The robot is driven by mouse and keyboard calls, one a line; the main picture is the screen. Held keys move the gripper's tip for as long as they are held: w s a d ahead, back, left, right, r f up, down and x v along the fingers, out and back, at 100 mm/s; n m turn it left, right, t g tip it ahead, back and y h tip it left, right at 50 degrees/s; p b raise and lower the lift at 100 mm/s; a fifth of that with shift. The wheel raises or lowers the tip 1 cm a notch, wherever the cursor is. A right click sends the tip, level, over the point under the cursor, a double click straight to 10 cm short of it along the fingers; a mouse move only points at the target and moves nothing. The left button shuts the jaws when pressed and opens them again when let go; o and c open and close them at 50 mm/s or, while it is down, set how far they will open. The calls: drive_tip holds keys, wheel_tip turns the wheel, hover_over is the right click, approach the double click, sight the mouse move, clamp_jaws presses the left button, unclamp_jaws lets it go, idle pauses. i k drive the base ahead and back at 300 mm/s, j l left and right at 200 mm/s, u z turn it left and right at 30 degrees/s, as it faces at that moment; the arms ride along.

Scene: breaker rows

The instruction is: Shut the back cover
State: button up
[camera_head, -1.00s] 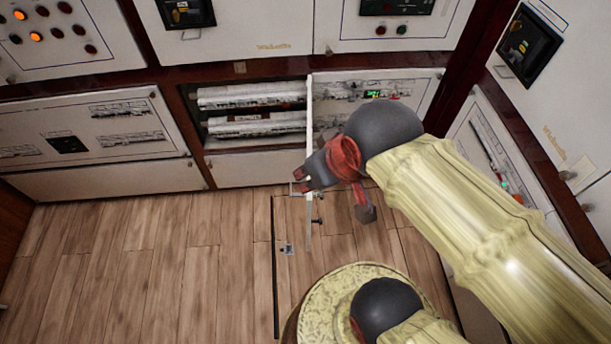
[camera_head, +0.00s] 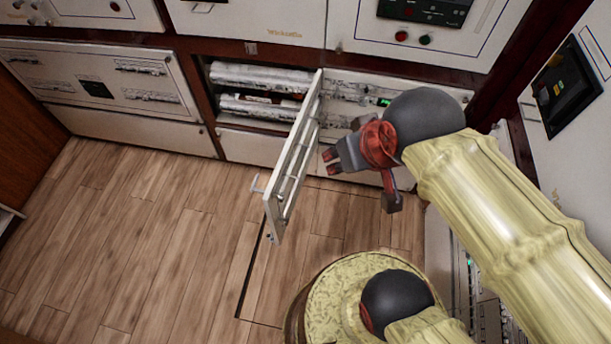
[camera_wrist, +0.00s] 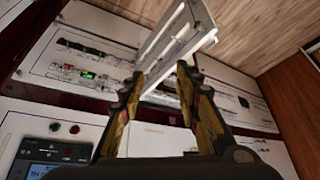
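The back cover (camera_head: 293,165) is a narrow white ribbed door standing open from the cabinet at the back. It is hinged beside the right edge of an opening (camera_head: 228,103) that holds rows of breakers.
White panels fill the back wall, including one with switches (camera_head: 355,105) right of the opening and one at left (camera_head: 95,85). Another panel (camera_head: 565,85) stands close on the right. The wooden floor (camera_head: 140,240) left of the cover is clear.

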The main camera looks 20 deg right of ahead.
sight(288, 176)
drive_tip(key=k+j+z, duration=0.15)
drive_tip(key=j+z, duration=0.15)
drive_tip(key=k+j+z, duration=0.4)
drive_tip(key=j+z, duration=0.25)
